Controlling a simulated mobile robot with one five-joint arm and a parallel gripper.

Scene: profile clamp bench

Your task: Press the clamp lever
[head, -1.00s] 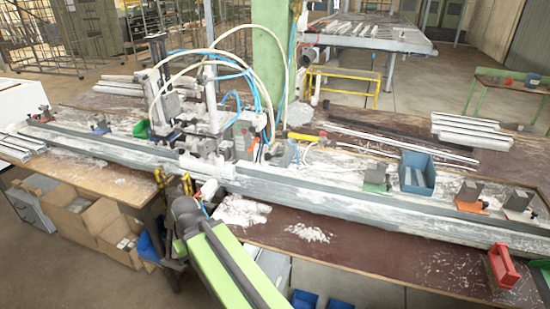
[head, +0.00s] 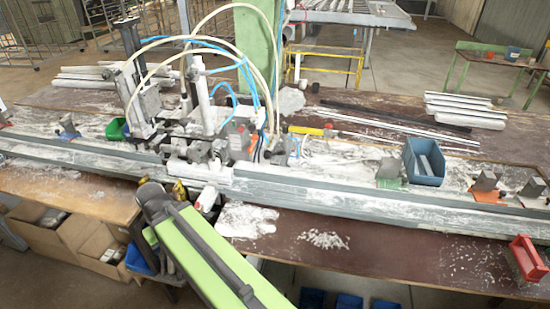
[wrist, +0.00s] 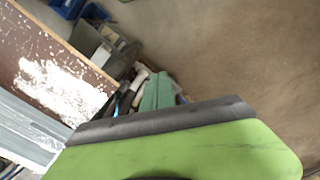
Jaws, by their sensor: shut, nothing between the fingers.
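The profile clamp (head: 210,152), a grey metal fixture with pale hoses, stands at the middle of the long grey rail (head: 330,190) in the head view. I cannot surely pick out its lever. Yellow parts (head: 180,190) and a whitish cylinder (head: 207,198) show low at the front of the rail, close to my green arm. My arm's dark joint covers part of the bench front there. I cannot make out my gripper in the head view. The wrist view shows my green arm link, the floor and a bench edge, with no fingers.
A blue bin (head: 424,162) and small blocks stand along the rail to the right. A red holder (head: 527,257) sits at the front right edge. White profiles (head: 465,112) lie at the back right. White shavings (head: 247,220) litter the brown bench top.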

